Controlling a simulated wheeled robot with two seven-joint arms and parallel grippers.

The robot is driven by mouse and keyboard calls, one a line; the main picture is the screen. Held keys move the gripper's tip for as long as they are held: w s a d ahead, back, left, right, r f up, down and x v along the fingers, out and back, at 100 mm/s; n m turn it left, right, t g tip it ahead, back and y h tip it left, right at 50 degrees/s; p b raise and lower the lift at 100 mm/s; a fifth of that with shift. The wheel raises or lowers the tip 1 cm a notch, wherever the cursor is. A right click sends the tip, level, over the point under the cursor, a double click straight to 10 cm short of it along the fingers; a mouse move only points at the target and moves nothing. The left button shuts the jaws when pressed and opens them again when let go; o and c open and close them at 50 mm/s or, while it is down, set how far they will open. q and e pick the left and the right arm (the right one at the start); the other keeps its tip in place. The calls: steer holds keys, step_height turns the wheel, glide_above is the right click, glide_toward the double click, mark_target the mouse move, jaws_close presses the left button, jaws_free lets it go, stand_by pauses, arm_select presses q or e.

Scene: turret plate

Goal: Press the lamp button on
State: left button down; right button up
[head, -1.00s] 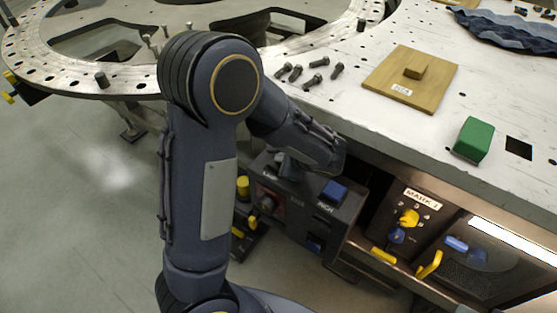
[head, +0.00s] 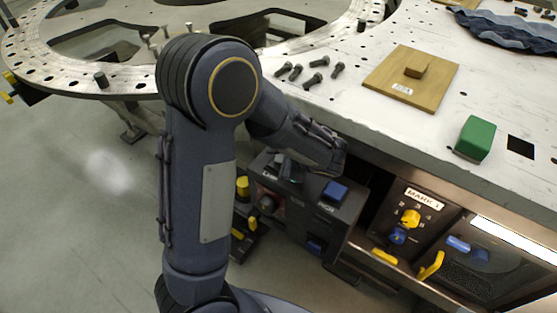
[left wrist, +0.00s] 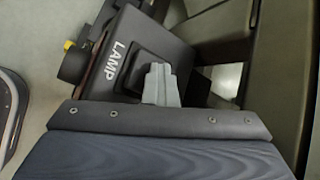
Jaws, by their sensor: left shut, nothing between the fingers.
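A dark control box (head: 330,217) stands under the table edge. The lamp button (left wrist: 131,72) is a dark square pad beside the white LAMP label (left wrist: 115,63) on the box's top. My left gripper (left wrist: 161,84) is shut and empty, its grey fingertips over the button and hiding part of it. I cannot tell whether they touch it or whether it is pressed down. In the head view my forearm and wrist (head: 310,145) reach down to the box, and the fingers are mostly hidden. My right gripper is out of view.
A blue INCH button (head: 335,191) and a red-ringed knob (head: 267,203) are on the same box. The MARK 1 panel (head: 411,218) is to its right. The white table (head: 400,125) overhangs above, with a green block (head: 475,138) and several bolts.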

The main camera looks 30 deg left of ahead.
arm_select(q)
steer(key=shift+r, duration=0.1)
stand_by(0.3)
steer(key=shift+r+p, duration=0.65)
steer(key=shift+p, duration=0.05)
step_height(320, 180, up, 5)
steer(key=p, duration=0.3)
steer(key=shift+f+p, duration=0.1)
steer(key=shift+p, duration=0.2)
steer(key=shift+s+a, duration=0.15)
steer(key=shift+s, duration=0.1)
steer(key=s+d+r+n+h+p, duration=0.1)
steer(key=s+d+r+n+h, duration=0.1)
steer(key=s+r+n+h, duration=0.2)
steer(key=s+d+r+n+t+h+p, duration=0.1)
steer(key=s+r+n+h, duration=0.3)
steer(key=s, duration=0.6)
steer(key=s+d+r+n+t+h+p, duration=0.1)
steer(key=s+d+r+n+h+p, duration=0.1)
steer(key=s+n, duration=0.5)
step_height(320, 180, up, 2)
steer(key=shift+s+d+r+h, duration=0.2)
steer(key=shift+d+h, duration=0.55)
steer(key=shift+h, duration=0.35)
